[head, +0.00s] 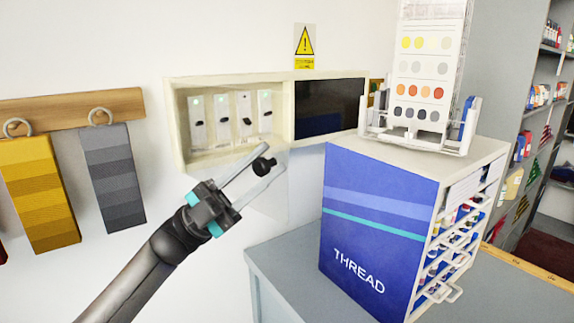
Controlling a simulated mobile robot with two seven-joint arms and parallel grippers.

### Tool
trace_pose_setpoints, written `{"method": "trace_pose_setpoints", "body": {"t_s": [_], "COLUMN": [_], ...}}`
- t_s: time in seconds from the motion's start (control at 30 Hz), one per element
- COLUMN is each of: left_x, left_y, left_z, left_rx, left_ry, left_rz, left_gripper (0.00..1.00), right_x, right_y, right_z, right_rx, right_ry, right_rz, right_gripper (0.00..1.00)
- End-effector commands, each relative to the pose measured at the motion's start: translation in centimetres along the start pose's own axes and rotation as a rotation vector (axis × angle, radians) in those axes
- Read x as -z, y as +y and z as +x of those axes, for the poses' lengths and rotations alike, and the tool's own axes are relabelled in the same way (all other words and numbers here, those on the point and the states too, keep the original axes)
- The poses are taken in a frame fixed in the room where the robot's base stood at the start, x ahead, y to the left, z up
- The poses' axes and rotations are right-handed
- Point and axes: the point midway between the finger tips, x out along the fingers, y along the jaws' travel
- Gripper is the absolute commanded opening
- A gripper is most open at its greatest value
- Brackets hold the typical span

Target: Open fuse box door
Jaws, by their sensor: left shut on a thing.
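The fuse box (171,125) is a cream wall box at centre left. Its left part is open to view, with several white fuse units (243,112) with black switches inside. A pale, see-through door panel (272,192) shows below and in front of the box's lower right, tilted out from it. Its exact edges are hard to make out. A small black knob (264,164) is at this panel. My left gripper (266,157) is shut on the knob, its fingers on either side of it. My right gripper is not in view.
A dark panel in a cream frame (330,107) adjoins the box's right side. A blue thread cabinet (375,225) with a colour-card stand (425,70) stands on the grey counter (285,270), close right. Yellow (38,190) and grey (112,175) swatches hang at left.

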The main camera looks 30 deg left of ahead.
Motion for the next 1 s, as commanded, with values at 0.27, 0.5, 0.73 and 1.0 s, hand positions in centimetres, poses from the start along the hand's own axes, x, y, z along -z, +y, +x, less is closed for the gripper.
{"method": "trace_pose_setpoints", "body": {"t_s": [0.27,0.5,0.73,1.0], "left_x": [3.9,5.4,5.8,5.8], "left_y": [-1.2,-2.2,-2.5,-2.5], "left_z": [-3.3,-4.8,-5.1,-5.1], "left_rx": [-0.050,-0.068,-0.073,-0.072], "left_ry": [0.120,0.175,0.189,0.188], "left_rz": [-0.115,-0.165,-0.178,-0.178], "left_gripper": [0.00,0.00,0.00,0.00], "right_x": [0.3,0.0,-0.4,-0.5], "right_y": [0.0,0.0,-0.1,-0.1], "right_z": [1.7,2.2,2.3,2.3], "right_rx": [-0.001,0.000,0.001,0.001], "right_ry": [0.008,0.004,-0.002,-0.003], "right_rz": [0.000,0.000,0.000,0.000], "right_gripper": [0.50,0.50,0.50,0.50]}}
